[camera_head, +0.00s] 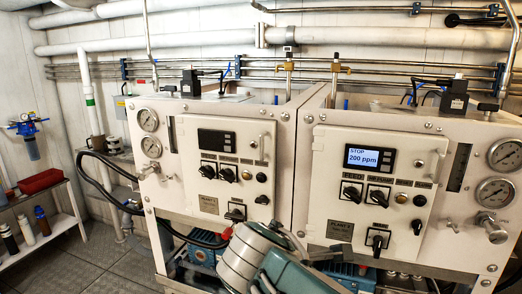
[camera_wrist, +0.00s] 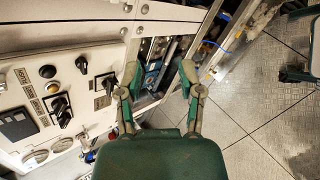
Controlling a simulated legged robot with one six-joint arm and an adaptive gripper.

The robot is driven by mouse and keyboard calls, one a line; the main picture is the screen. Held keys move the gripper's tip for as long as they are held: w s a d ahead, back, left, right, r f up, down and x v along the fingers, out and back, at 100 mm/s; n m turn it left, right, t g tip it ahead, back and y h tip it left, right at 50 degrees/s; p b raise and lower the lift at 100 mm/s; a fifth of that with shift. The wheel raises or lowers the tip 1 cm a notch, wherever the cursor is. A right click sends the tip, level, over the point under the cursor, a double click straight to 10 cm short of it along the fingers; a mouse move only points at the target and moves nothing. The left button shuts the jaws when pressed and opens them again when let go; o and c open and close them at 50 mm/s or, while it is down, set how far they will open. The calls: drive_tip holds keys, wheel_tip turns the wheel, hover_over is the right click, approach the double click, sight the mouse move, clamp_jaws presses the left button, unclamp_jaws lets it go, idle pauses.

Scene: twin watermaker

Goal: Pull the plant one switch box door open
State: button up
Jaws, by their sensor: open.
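The plant one switch box door (camera_head: 190,168) is the white panel on the left cabinet. It looks closed and has a dark display, black knobs and a small plate. In the head view my arm hides the fingertips.
The plant two door (camera_head: 385,195) with a lit display is on the right cabinet. Gauges (camera_head: 148,120) and a black hose (camera_head: 95,180) are at the left cabinet's side. A shelf (camera_head: 40,245) with bottles stands far left. Grey floor (camera_wrist: 250,110) is open at right in the wrist view.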

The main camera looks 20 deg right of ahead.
drive_tip(key=w+a+r+n+t+h, duration=0.1)
drive_tip(key=w+r+n+t+h, duration=0.2)
drive_tip(key=w+r+n, duration=0.45)
drive_tip(key=n+t+h, duration=0.2)
drive_tip(key=n+t, duration=0.2)
drive_tip(key=n, duration=0.2)
approach(261, 146)
drive_tip(key=x, duration=1)
drive_tip(key=shift+w+d, duration=0.15)
drive_tip(key=shift+w, duration=0.1)
drive_tip(key=shift+c, duration=0.3)
clamp_jaws()
